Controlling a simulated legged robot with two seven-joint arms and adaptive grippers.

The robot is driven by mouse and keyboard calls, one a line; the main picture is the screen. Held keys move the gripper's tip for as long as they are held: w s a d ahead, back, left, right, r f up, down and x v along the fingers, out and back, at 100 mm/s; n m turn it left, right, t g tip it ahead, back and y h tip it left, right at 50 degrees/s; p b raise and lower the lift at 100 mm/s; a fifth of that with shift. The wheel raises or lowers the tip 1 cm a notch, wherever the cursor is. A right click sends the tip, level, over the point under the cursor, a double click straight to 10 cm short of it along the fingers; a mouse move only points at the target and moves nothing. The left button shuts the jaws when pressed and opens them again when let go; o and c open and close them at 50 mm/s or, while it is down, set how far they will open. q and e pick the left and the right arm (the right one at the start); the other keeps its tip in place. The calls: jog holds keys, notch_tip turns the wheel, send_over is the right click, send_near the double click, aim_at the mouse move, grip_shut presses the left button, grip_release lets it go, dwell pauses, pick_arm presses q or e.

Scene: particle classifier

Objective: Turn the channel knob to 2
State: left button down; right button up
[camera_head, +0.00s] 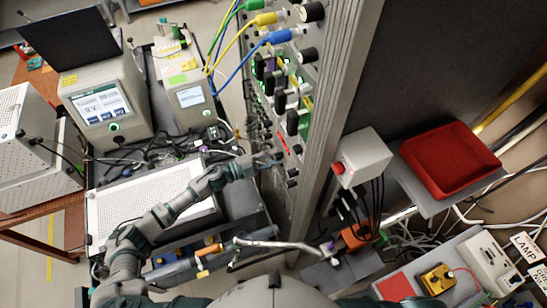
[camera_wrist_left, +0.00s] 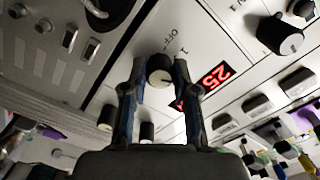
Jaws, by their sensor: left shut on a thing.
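My left gripper (camera_head: 267,160) reaches in from the left to the lower part of the upright instrument panel (camera_head: 283,190). In the left wrist view my left gripper (camera_wrist_left: 158,72) has its two fingers on either side of a dark round knob (camera_wrist_left: 159,68) with a pale face, and is shut on it. Panel markings "OFF" and "1" show beside this knob. A red lit display (camera_wrist_left: 215,78) reading "25" is just right of the fingers; another red display is partly hidden behind the right finger. The knob's pointer setting cannot be read. My right gripper does not show.
Another knob (camera_wrist_left: 281,34) sits at the upper right of the wrist view. Blue, yellow and green cables (camera_head: 240,45) run to the panel's top. A grey box (camera_head: 361,157) and red tray (camera_head: 450,160) are right of the panel. A cluttered cart stands left.

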pick_arm(q)
jog(key=shift+s+f+m, duration=0.1)
jog(key=shift+f+m, duration=0.1)
jog(key=shift+m, duration=0.3)
jog(key=c, duration=0.9)
grip_release()
jog(key=shift+r, duration=0.1)
jog(key=shift+a, duration=0.2)
jog(key=v, duration=1.2)
jog(key=shift+d, duration=0.15)
